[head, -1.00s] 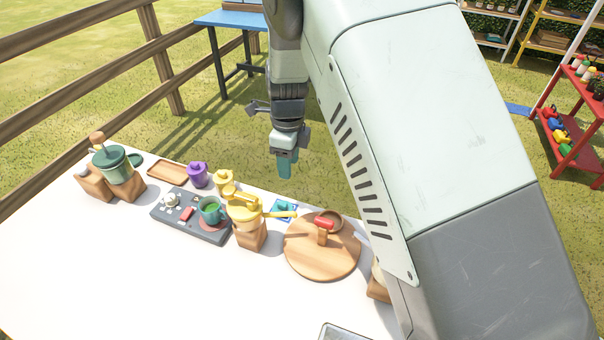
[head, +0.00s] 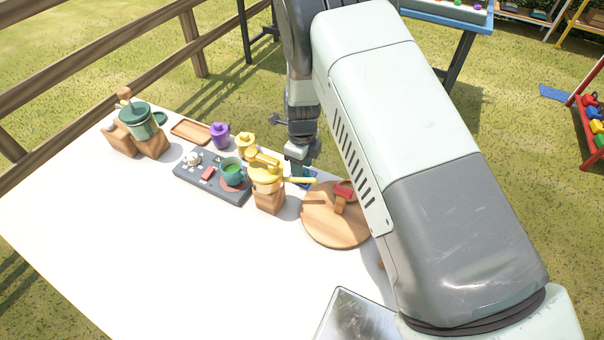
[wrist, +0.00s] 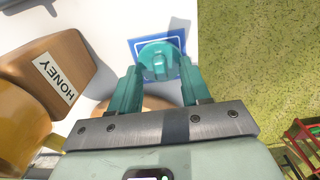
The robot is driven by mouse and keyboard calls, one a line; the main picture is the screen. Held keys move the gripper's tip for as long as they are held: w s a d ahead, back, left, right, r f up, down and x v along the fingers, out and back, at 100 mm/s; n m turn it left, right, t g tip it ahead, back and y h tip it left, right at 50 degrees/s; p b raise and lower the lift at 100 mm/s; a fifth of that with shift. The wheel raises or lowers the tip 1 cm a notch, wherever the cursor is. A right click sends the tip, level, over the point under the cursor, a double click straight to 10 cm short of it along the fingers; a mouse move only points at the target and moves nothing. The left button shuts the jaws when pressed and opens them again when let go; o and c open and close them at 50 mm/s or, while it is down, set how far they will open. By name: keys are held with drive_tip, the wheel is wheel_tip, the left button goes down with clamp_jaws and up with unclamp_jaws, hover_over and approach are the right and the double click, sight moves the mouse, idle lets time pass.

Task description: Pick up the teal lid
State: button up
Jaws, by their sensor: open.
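The teal lid (wrist: 159,62) lies on a blue square mat with a white outline (wrist: 140,44) at the table's edge in the wrist view. It is round with a raised knob. My gripper (wrist: 160,82) is open, with its two teal fingers on either side of the lid in the picture. Nothing is between the fingertips that I can see gripped, and their height above the lid is hard to judge. In the head view my gripper (head: 299,168) is over the back edge of the table, and the lid is hidden behind it and the yellow pot.
A wooden block labelled HONEY (wrist: 52,72) stands close left of my gripper, under a yellow pot (head: 266,174) whose handle points toward the mat. A round wooden board (head: 330,228) lies to the right. A purple jar (head: 219,136) stands farther left. Grass lies beyond the edge.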

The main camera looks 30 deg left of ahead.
drive_tip(key=shift+f, duration=0.25)
clamp_jaws()
drive_tip(key=shift+r, duration=0.1)
